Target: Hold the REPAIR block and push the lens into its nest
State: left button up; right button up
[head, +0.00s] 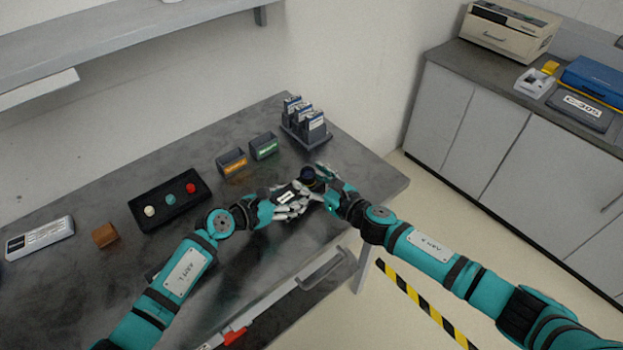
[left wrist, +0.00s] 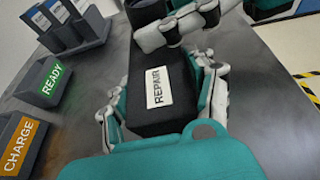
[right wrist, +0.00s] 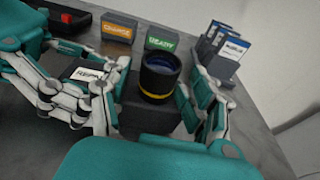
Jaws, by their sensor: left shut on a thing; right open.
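The REPAIR block (left wrist: 165,62) is dark with a white label; it also shows in the right wrist view (right wrist: 148,117). My left gripper (left wrist: 160,100) is shut on it, fingers along both sides. The lens (right wrist: 158,80) is a black cylinder with a yellow band near its lower end. It stands upright at the block's far end; how deep it sits in the nest, which is hidden, I cannot tell. My right gripper (right wrist: 150,100) is open, its fingers on either side of the lens with gaps. In the head view the lens (head: 308,175) is partly hidden.
The CHARGE bin (head: 232,161) and READY bin (head: 264,146) stand behind the grippers. A rack (head: 303,130) of several upright packs is at the table's back right. A black tray (head: 170,199) with three coloured pieces and a brown block (head: 105,235) lie left. The table's front edge is near.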

pick_arm(q)
jog(key=shift+w+a, duration=0.1)
jog(key=shift+a, duration=0.05)
pick_arm(e)
jog(key=shift+d+f, duration=0.25)
jog(key=shift+s+d, duration=0.1)
jog(key=shift+s, duration=0.1)
jog(key=v, duration=1.1)
jog(key=shift+s+r, duration=0.2)
jog(key=shift+r, duration=0.1)
pick_arm(q)
jog(key=o, duration=1.3)
jog(key=shift+c, duration=0.2)
